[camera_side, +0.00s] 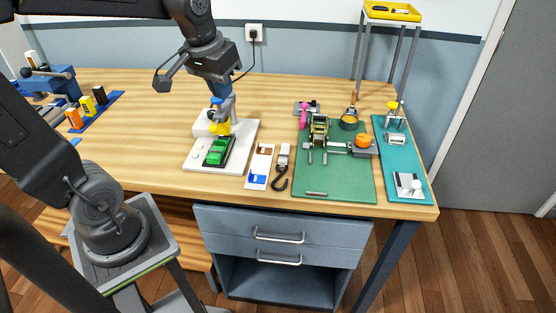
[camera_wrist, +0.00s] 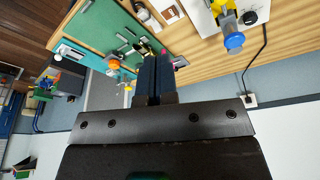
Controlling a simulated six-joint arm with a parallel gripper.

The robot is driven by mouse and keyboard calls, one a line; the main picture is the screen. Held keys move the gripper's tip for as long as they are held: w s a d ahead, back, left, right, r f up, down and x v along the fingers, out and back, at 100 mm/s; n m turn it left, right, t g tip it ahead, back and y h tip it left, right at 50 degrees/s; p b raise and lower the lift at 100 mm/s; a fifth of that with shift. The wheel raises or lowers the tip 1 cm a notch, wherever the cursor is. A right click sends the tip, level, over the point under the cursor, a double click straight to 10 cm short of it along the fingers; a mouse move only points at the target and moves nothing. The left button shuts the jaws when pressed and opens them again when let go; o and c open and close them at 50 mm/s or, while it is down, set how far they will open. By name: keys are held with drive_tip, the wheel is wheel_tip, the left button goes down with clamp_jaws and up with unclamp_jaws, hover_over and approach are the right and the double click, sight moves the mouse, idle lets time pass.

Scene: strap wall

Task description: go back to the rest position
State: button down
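My gripper (camera_side: 224,96) hangs above the white board in the side view, with its fingers pointing down. In the wrist view its two dark blue fingers (camera_wrist: 154,82) lie side by side with no clear gap, and nothing shows between them. From the side view the fingers overlap the blue knob, so contact cannot be told there. In the wrist view the blue knob (camera_wrist: 234,41) is apart from the fingers, to their right.
A green mat (camera_side: 345,185) holds a ratchet strap device (camera_side: 319,131), an orange piece and a pink-handled tool. A teal mat (camera_side: 415,185) lies at the right. A stand with a yellow tray (camera_side: 393,11) rises at the back right.

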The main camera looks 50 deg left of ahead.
drive_tip(key=s+d+f+m+t, duration=0.1)
drive_tip(key=s+d+m, duration=0.3)
drive_tip(key=s+d, duration=0.4)
drive_tip(key=shift+s+t+h, duration=0.35)
drive_tip(key=shift+t+h, duration=0.05)
drive_tip(key=shift+t, duration=0.5)
drive_tip(key=c, duration=1.8)
unclamp_jaws()
drive_tip(key=shift+d, duration=0.1)
